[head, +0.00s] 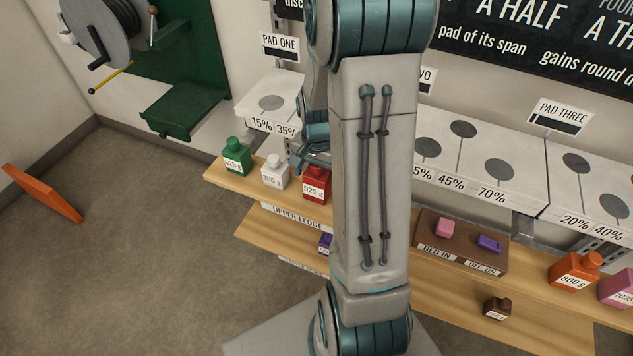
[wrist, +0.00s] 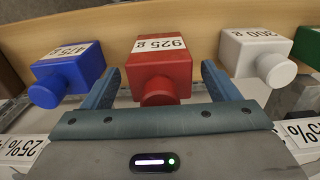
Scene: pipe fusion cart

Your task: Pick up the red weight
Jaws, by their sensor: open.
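The red weight (head: 315,186), labelled 925 g, stands upright on the upper wooden ledge, partly hidden by my arm in the head view. In the wrist view the red weight (wrist: 160,75) sits between the two fingers of my open gripper (wrist: 160,85), a finger on each side with small gaps showing. My gripper (head: 308,158) shows only in part in the head view, just above and left of the red weight. I cannot tell whether either finger touches it.
A white 300 g weight (head: 274,172) and a green weight (head: 236,157) stand to its left in the head view. A blue 475 g weight (wrist: 67,75) stands on its other side. White pad shelves (head: 480,160) run along the wall behind the ledge.

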